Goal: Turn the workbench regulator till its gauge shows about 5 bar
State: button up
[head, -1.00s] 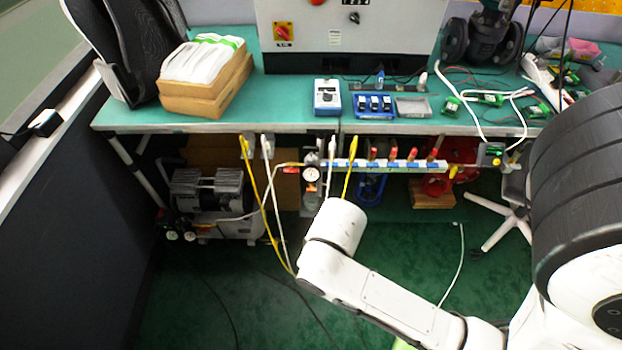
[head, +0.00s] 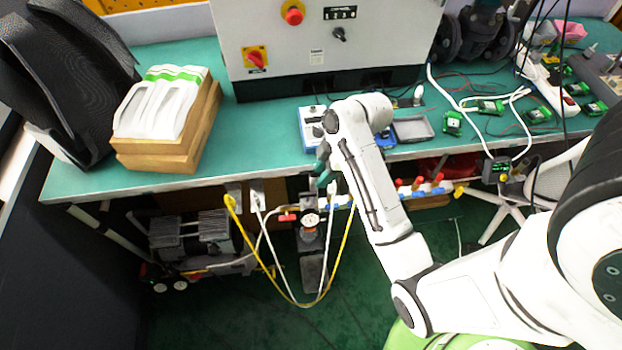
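The workbench regulator (head: 308,236) hangs below the bench's front edge, left of centre in the head view. Its round white gauge (head: 311,219) faces me, but the needle and scale are too small to read. A red handle (head: 287,217) sits at the gauge's left. My gripper (head: 321,172) points down at the bench's front edge, just above and slightly right of the gauge. Its dark fingers are small and partly hidden by my wrist, so I cannot tell their opening or whether they touch the regulator's top.
A manifold with several red-handled valves (head: 420,184) runs right along the bench edge. Yellow and white hoses (head: 258,240) loop below the regulator. A compressor (head: 190,240) stands under the bench at left. A blue-and-white box (head: 311,125) and a grey tray (head: 413,129) lie on the bench.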

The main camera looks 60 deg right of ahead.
aim_at(308, 193)
jog(key=x, duration=1)
jog(key=shift+f, duration=0.15)
grip_shut()
